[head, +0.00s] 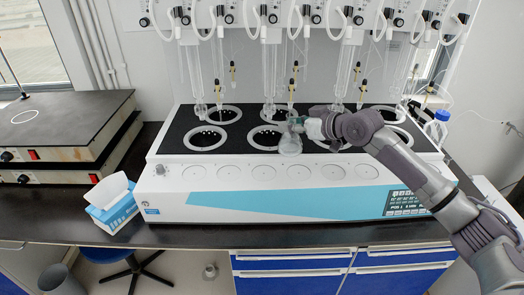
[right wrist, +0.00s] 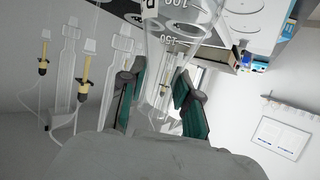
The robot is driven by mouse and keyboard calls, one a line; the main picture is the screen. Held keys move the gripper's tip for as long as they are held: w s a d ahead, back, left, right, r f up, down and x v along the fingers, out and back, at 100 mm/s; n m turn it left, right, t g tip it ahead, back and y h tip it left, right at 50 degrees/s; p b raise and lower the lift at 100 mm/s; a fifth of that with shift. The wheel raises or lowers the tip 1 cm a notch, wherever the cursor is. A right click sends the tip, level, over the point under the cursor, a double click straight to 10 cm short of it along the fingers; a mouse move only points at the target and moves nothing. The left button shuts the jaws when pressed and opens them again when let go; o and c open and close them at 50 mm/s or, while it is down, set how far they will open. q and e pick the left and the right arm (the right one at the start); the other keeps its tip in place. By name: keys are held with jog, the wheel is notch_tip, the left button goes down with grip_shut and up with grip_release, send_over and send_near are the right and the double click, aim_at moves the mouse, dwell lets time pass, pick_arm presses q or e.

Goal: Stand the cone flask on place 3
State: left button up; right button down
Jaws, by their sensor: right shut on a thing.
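My right gripper (head: 298,124) is shut on the clear glass cone flask (head: 290,146), around its narrow upper part. It holds the flask upright above the front part of the white distiller (head: 170,195), close to the front middle ring opening in its black top. In the right wrist view the flask (right wrist: 182,22) points away from the two green-padded fingers, with its neck between them. The distiller top has two rows of ring openings, such as the front left one (head: 205,138). I cannot read any place numbers. My left gripper is not in view.
Glass columns and tubes (head: 270,75) hang above the rear openings. A blue-capped bottle (head: 438,125) stands at the right end. Stacked black hotplates (head: 60,135) stand on the left, and a tissue box (head: 113,205) at the front left.

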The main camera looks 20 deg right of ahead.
jog(key=a+f+p, duration=0.1)
jog(key=a+f, duration=0.1)
jog(key=w+a+f+p, duration=0.1)
jog(key=a+f, duration=0.2)
jog(key=a+f+p, duration=0.1)
jog(key=a+f, duration=0.1)
jog(key=shift+w+a+f, duration=0.15)
jog(key=shift+w+f, duration=0.15)
jog(key=shift+f, duration=0.35)
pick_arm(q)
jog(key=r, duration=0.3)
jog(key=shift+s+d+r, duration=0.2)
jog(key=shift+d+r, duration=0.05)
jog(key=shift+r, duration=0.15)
pick_arm(e)
jog(key=c, duration=0.8)
grip_release()
